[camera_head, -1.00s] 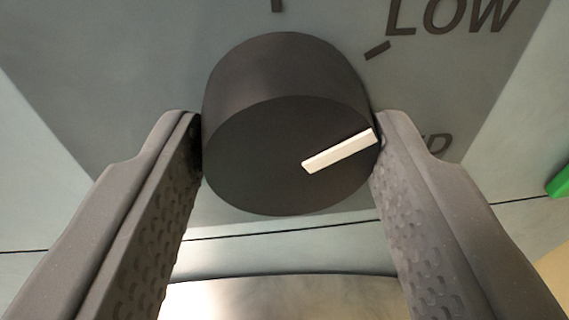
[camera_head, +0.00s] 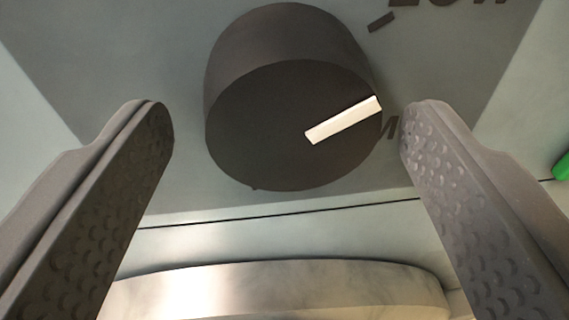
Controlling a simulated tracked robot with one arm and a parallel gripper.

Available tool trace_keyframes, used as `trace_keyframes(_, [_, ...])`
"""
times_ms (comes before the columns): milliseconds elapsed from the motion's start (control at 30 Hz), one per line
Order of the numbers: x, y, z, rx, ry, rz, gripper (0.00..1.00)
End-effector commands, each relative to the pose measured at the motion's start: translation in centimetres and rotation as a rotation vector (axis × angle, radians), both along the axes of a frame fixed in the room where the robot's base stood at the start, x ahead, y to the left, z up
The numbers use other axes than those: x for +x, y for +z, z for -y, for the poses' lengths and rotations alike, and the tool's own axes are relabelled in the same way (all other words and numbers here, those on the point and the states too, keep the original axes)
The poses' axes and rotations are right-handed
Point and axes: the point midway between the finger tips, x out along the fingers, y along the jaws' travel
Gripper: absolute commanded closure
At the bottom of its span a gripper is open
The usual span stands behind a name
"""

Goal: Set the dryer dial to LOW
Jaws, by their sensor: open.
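The dryer dial (camera_head: 260,120) is a dark round knob at the top centre. Its white pointer mark (camera_head: 344,120) runs from near the face's middle up to the right, toward the tick mark (camera_head: 381,22) below the LOW label (camera_head: 445,3). LOW is cut off by the top edge. Another label beside the dial at right is mostly hidden behind my finger. My gripper (camera_head: 287,120) is open, its two fingers on either side of the dial with a clear gap on each side, touching nothing.
The dial sits on a grey-blue panel (camera_head: 120,50). Below it a dark seam crosses the front, and a pale metallic round rim (camera_head: 280,290) shows at the bottom. A green piece (camera_head: 562,167) is at the right edge.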

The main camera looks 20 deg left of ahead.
Motion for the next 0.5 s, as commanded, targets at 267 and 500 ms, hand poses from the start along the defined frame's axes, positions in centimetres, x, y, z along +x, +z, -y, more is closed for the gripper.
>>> trace_keyframes(267, [-3.1,0.3,0.8,-0.001,-0.002,-0.003,0.33])
trace_keyframes(500, [-6.5,0.9,1.6,0.0,-0.001,-0.001,0.33])
